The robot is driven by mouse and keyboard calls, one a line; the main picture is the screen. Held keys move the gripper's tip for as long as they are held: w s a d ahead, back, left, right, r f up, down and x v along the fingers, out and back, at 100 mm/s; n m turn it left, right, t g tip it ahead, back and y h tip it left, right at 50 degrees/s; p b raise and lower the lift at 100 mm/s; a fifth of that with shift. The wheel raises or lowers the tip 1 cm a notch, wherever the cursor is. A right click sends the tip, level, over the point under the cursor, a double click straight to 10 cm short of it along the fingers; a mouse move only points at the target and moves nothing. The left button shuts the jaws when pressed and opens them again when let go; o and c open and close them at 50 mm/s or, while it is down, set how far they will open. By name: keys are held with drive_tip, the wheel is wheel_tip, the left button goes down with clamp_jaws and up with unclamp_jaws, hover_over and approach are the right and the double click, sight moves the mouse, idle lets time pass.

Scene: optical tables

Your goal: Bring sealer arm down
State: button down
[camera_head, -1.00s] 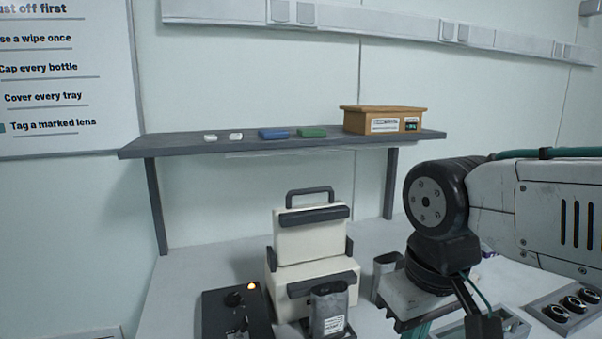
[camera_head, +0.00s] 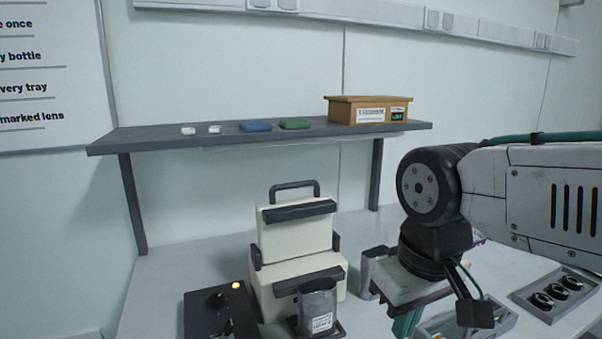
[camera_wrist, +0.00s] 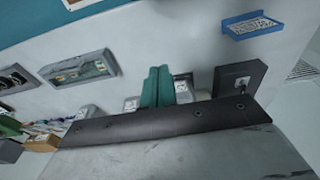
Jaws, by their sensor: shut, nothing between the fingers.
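The sealer (camera_head: 295,240) is a cream machine with dark trim, standing on the table left of my arm in the head view. Its upper part, the arm with a dark handle (camera_head: 295,186) on top, stands up above the lower body. A grey pouch with a white label (camera_head: 318,308) stands at the sealer's front. My gripper (camera_head: 405,322) is right of the sealer and apart from it, partly hidden by my wrist. In the wrist view its teal fingers (camera_wrist: 157,88) are together and empty, pointing at the table.
A black control box (camera_head: 215,312) with a lit orange lamp is left of the sealer. A grey container (camera_head: 373,272) stands between sealer and wrist. Trays (camera_head: 556,295) lie at right.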

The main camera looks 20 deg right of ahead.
drive_tip(key=w+r+t, duration=0.1)
drive_tip(key=w+r, duration=0.5)
drive_tip(key=w, duration=0.6)
drive_tip(key=w+a+r+t, duration=0.1)
drive_tip(key=w+r, duration=0.6)
drive_tip(key=w, duration=0.4)
drive_tip(key=w+r+t, duration=0.2)
drive_tip(key=w+r, duration=0.4)
drive_tip(key=w, duration=0.6)
drive_tip(key=shift+w+a+r, duration=0.15)
drive_tip(key=shift+w+a, duration=0.1)
drive_tip(key=shift+w, duration=0.1)
hover_over(297, 198)
drive_tip(key=shift+w+d+f, duration=0.1)
drive_tip(key=shift+f, duration=4.65)
